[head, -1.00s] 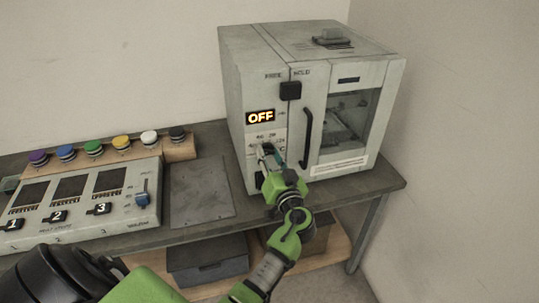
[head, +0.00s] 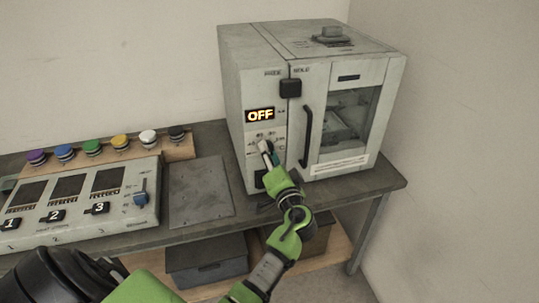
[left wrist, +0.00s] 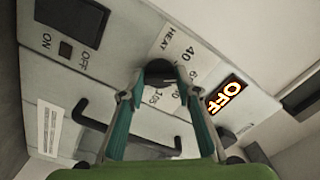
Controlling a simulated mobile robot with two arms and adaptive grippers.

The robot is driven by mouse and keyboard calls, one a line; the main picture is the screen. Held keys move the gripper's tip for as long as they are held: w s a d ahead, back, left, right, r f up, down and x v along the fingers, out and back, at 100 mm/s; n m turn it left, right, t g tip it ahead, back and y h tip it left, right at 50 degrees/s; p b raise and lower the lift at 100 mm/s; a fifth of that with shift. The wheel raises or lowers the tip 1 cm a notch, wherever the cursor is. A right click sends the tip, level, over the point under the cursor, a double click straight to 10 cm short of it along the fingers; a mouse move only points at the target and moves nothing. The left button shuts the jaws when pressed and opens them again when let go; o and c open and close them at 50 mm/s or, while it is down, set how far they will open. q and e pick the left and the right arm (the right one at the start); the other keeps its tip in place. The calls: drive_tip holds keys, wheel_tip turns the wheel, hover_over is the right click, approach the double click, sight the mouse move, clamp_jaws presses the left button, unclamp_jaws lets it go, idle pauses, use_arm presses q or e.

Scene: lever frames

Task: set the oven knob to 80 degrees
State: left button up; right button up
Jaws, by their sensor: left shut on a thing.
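The oven (head: 262,60) is a pale grey cabinet at the back right of the bench. Its display (head: 260,115) reads OFF in orange, and also shows in the left wrist view (left wrist: 226,94). The dark round knob (left wrist: 160,70) is on the panel below the display, with 40 and HEAT printed beside it. My left gripper (head: 265,147) is at the knob, with its fingertips on either side of it, shut on it. The fingers hide part of the knob, and its pointer setting cannot be read. My right gripper is not in view.
The oven door's black handle (head: 306,136) stands out just right of my left gripper. A dark square block (head: 290,88) sits above it. On the bench's left are a control box (head: 75,205) and a rack of coloured knobs (head: 182,149). A flat grey plate (head: 200,190) lies between.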

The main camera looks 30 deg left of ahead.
use_arm(q)
drive_tip(key=shift+r+m+p, duration=0.2)
drive_tip(key=shift+m+p, duration=1.7)
drive_tip(key=shift+m, duration=3.7)
drive_tip(key=o, duration=1.1)
drive_tip(key=shift+a, duration=0.1)
drive_tip(key=shift+f, duration=0.15)
